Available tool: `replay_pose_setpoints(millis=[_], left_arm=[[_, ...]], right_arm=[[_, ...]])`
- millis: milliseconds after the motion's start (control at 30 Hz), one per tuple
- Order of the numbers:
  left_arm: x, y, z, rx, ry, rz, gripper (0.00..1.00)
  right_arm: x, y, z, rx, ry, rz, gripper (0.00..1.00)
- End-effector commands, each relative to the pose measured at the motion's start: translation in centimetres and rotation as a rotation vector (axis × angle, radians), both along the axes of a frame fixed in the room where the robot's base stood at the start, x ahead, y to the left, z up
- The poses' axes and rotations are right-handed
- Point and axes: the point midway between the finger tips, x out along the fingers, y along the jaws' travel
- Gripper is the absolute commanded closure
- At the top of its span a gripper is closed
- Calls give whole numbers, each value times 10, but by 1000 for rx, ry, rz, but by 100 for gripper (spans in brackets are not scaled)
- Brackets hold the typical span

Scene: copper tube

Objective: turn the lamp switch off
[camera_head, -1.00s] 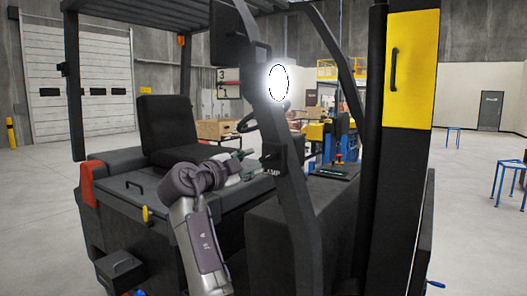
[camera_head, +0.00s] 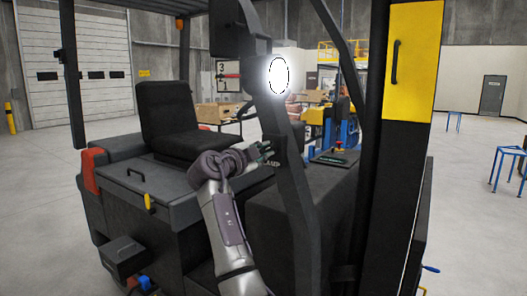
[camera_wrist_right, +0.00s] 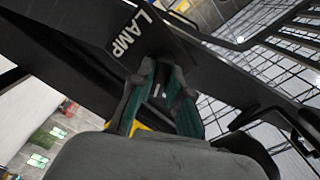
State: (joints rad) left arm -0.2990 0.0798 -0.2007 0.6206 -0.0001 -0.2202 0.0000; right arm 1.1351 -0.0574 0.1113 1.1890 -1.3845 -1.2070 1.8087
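The lamp (camera_head: 279,76) is a round white disc on the dark front post of the forklift, and it glows brightly. Below it on the post is a dark switch box (camera_head: 281,150) with a white "LAMP" label, which is large in the right wrist view (camera_wrist_right: 131,33). My right gripper (camera_head: 266,150) is at the left side of this box. In the wrist view its two green-padded fingers (camera_wrist_right: 163,70) are apart, with their tips close to the box. A small pale piece, perhaps the switch lever (camera_wrist_right: 156,90), shows between them; contact is unclear. My left gripper is not in view.
The forklift's seat (camera_head: 172,120) and black body stand left of my right arm. A thick dark mast with a yellow panel (camera_head: 414,60) rises to the right. A blue stand (camera_head: 508,165) is at the far right. Grey floor is open around the forklift.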

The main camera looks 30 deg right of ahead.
Motion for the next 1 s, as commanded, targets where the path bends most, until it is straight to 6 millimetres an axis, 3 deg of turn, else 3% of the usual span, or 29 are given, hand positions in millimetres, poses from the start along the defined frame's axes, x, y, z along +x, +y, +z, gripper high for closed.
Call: replay_pose_setpoints(millis=[467, 1000], left_arm=[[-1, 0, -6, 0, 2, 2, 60], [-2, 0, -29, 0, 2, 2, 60]], right_arm=[[0, 0, -2, -22, 55, -1, 100], [0, 0, -2, -190, 460, -1, 100]])
